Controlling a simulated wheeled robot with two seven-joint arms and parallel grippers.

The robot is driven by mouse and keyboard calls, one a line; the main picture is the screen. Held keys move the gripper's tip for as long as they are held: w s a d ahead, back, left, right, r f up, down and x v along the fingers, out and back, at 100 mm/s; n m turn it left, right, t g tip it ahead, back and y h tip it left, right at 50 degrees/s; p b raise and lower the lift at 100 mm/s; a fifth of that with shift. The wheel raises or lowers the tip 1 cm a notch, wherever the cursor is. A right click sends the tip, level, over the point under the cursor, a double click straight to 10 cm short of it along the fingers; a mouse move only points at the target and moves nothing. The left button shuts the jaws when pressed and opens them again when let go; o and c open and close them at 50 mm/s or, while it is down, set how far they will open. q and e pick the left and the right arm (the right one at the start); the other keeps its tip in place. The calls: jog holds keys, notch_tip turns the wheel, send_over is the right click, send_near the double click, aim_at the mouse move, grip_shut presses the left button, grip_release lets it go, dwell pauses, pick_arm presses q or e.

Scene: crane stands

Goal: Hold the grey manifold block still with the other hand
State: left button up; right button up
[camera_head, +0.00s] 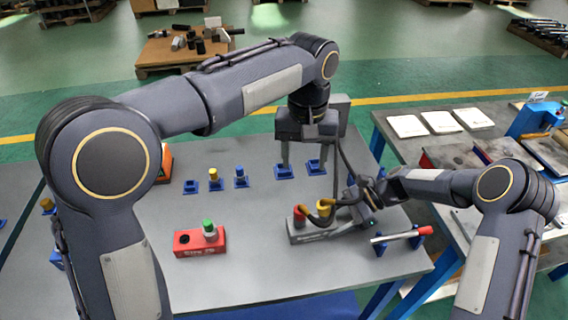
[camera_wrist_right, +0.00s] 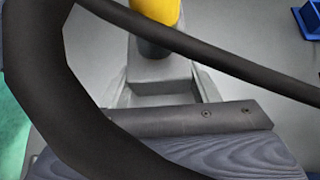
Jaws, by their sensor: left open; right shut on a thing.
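The grey manifold block (camera_head: 312,236) lies on the grey table right of centre, with a red-capped piece (camera_head: 300,213) and a yellow-capped piece (camera_head: 323,208) standing in it. My right gripper (camera_head: 345,222) comes in from the right and is shut on the block; its fingertips are partly hidden by dark cables. In the right wrist view the block (camera_wrist_right: 162,87) shows close, with the yellow-capped piece (camera_wrist_right: 155,20) upright at its far part. My left gripper (camera_head: 304,163) hangs open and empty, pointing down, above and behind the block.
A red block (camera_head: 188,243) with a green-capped piece (camera_head: 209,228) stands to the left. Several small blue holders (camera_head: 240,178) line the table's back. A red-ended rod (camera_head: 395,236) lies on blue supports at right. Table between the blocks is clear.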

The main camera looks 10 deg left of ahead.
jog(key=o, duration=1.3)
jog(key=shift+c, duration=0.2)
